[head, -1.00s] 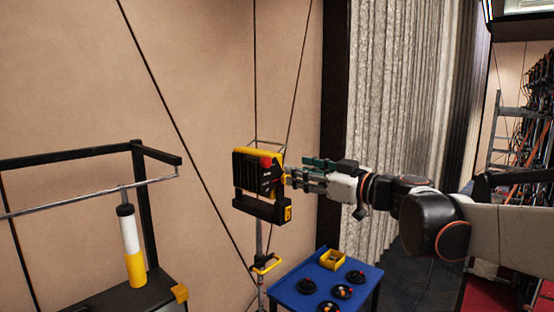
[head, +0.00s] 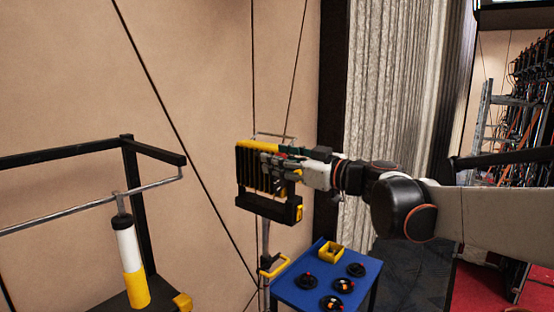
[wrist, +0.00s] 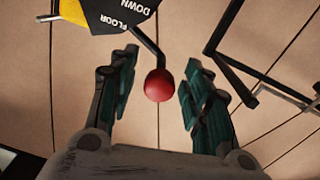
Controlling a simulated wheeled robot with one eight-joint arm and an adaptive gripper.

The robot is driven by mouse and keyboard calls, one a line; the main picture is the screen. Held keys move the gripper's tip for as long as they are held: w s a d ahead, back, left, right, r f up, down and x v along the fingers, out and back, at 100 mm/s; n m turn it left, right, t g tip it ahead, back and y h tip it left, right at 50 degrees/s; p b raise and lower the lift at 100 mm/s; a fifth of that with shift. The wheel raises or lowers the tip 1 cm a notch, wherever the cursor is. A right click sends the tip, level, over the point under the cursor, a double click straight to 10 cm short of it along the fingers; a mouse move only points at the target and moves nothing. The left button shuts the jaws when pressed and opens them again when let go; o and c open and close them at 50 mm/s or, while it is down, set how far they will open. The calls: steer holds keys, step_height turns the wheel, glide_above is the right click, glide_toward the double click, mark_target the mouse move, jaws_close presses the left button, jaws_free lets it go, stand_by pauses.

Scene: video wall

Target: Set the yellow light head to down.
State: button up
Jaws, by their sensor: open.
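The yellow light head (head: 258,146), with black fins and a black lower bar, stands on a pole by the wall in the head view. My gripper (head: 270,160) reaches it from the right and covers part of its side. In the wrist view, a red ball knob (wrist: 158,85) on a bent black lever lies between the two open fingers of my gripper (wrist: 158,80), with a gap on both sides. A black plate (wrist: 118,14) marked DOWN and FLOOR, with a yellow part beside it, is at the top. The knob is hard to make out in the head view.
A blue table (head: 310,288) with a yellow box (head: 331,252) and several black discs stands below my arm. A black frame (head: 75,155) and a white and yellow cylinder (head: 131,265) are at left. A grey curtain (head: 395,90) hangs behind my arm.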

jaws_close()
steer(key=w+d+r+m, duration=0.2)
steer(key=w+r+m, duration=0.1)
steer(key=r+m, duration=0.1)
steer(key=shift+w+d+m, duration=0.3)
steer(key=shift+d+m, duration=0.05)
steer(key=shift+m, duration=0.15)
jaws_free()
steer(key=v, duration=1.2)
steer(key=shift+r, duration=0.15)
